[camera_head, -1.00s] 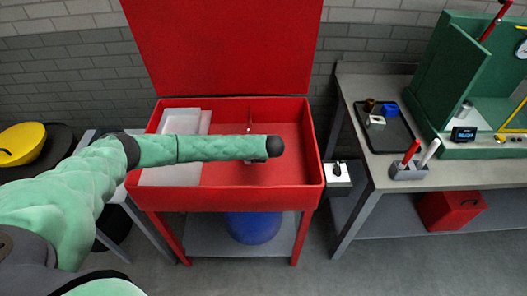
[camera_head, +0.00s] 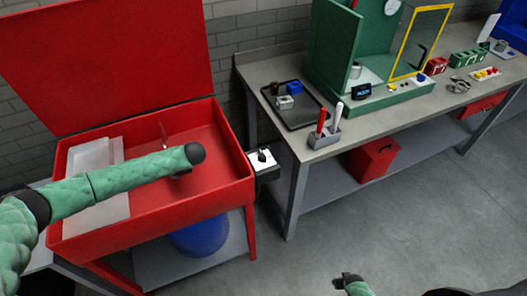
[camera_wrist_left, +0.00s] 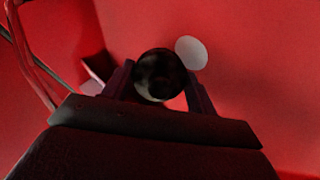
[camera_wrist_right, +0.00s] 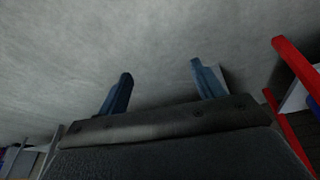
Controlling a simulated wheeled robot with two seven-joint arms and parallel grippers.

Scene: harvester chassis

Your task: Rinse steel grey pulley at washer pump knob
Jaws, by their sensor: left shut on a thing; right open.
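The red parts washer (camera_head: 215,190) stands at the left with its lid raised. My left arm reaches over its basin, and the left gripper (camera_head: 183,173) points down inside, mostly hidden by the wrist. In the left wrist view, the left gripper (camera_wrist_left: 160,88) is shut on a dark, round pulley (camera_wrist_left: 160,72), held above the red basin floor; its steel grey colour is hard to tell in shadow. The pump knob (camera_head: 263,155) is black on a white-topped box at the washer's right side. My right gripper (camera_head: 347,279) is open and empty, low over the floor; its fingers also show in the right wrist view (camera_wrist_right: 160,90).
A pale tray (camera_head: 97,185) lies in the basin's left part. A thin spout (camera_head: 164,134) rises at its back. A grey workbench (camera_head: 350,135) to the right holds a dark tray (camera_head: 300,112), a tool holder (camera_head: 322,138) and a green fixture (camera_head: 335,50). The floor in front is clear.

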